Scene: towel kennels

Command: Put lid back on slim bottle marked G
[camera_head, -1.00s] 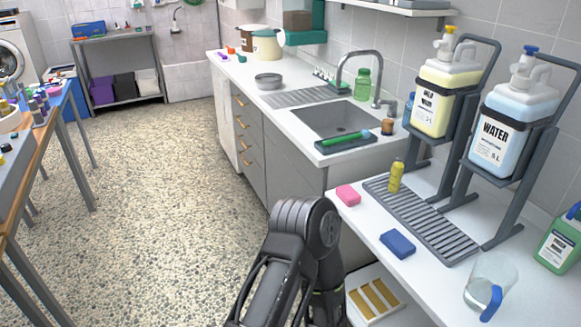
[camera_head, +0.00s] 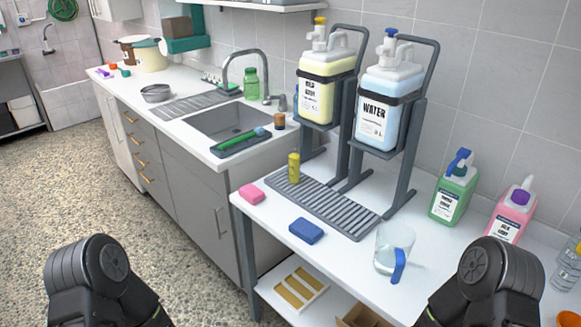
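I cannot make out a letter G on any bottle, and I cannot pick out a loose lid for one. A small slim yellow bottle (camera_head: 294,168) stands upright on the grey slatted drip tray (camera_head: 345,215); any marking on it is too small to read. Clear bottles (camera_head: 567,262) stand at the right edge, partly cut off. Only dark links of my two arms show at the lower left and lower right; both grippers are out of the picture.
Green (camera_head: 453,192) and pink (camera_head: 512,217) jugs stand right. The sink (camera_head: 228,122) is left.

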